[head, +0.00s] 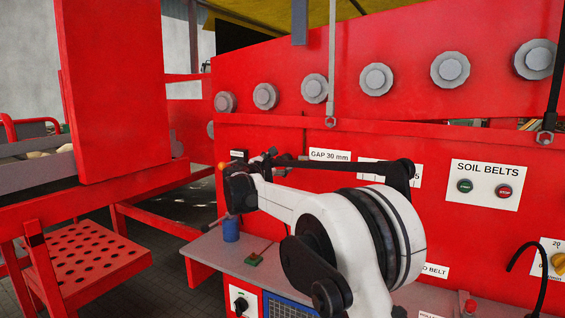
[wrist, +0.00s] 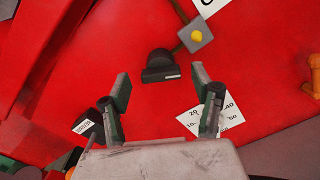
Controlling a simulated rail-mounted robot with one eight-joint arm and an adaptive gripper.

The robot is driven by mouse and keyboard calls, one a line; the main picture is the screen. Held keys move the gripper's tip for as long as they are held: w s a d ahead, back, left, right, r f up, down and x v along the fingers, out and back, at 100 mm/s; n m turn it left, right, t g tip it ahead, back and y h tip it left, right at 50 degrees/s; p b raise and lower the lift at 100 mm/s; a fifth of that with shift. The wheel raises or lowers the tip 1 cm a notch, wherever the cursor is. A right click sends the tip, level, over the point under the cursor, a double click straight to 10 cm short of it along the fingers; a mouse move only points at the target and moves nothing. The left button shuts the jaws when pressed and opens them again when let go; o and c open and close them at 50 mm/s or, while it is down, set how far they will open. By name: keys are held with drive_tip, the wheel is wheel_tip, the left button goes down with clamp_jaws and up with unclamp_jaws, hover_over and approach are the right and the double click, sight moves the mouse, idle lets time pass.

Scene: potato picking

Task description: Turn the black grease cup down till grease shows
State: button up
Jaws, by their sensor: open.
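In the wrist view, the black grease cup (wrist: 160,66) stands out from the red panel, with a small pale mark on its rim. Beside it, up and right, is a grey block (wrist: 194,35) with a yellow spot. My gripper (wrist: 161,84) is open and empty, its two fingers apart. The cup shows just beyond the fingertips, between them in the picture, with no visible contact. In the head view my gripper (head: 236,188) is near the red machine's front, partly hidden by my arm. I cannot clearly make out the cup there.
A white number scale (wrist: 209,115) lies behind the right finger. In the head view, a grey shelf (head: 212,254) holds a blue can (head: 231,230) and a green block (head: 254,260). The SOIL BELTS panel (head: 485,184) is at the right. A red post (head: 115,92) stands at left.

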drive_tip(key=v, duration=0.8)
drive_tip(key=shift+s, duration=0.3)
drive_tip(key=s+d+f+m+g+b, duration=0.1)
drive_tip(key=s+d+m+g, duration=0.2)
drive_tip(key=s+d+m, duration=0.55)
drive_tip(key=s+d+m+g+b, duration=0.15)
drive_tip(key=s+d, duration=0.45)
drive_tip(key=d, duration=0.8)
drive_tip(key=s+d+f+m+g+y, duration=0.25)
drive_tip(key=s+d, duration=0.25)
drive_tip(key=s, duration=0.3)
drive_tip(key=s+d+f+m+g+y, duration=0.1)
drive_tip(key=s+d+f+m, duration=0.25)
drive_tip(key=s, duration=0.45)
drive_tip(key=s+d+f+m+y+b, duration=0.1)
drive_tip(key=s+f+m+y, duration=0.1)
drive_tip(key=s+f+m, duration=0.2)
drive_tip(key=s+d+f+m+g+y, duration=0.1)
drive_tip(key=s+f+m, duration=0.4)
drive_tip(key=s+f, duration=0.6)
drive_tip(key=s+y, duration=0.1)
drive_tip(key=s, duration=0.6)
drive_tip(key=shift+s+f+b, duration=0.15)
drive_tip(key=shift+s+b, duration=0.1)
drive_tip(key=shift+b, duration=0.1)
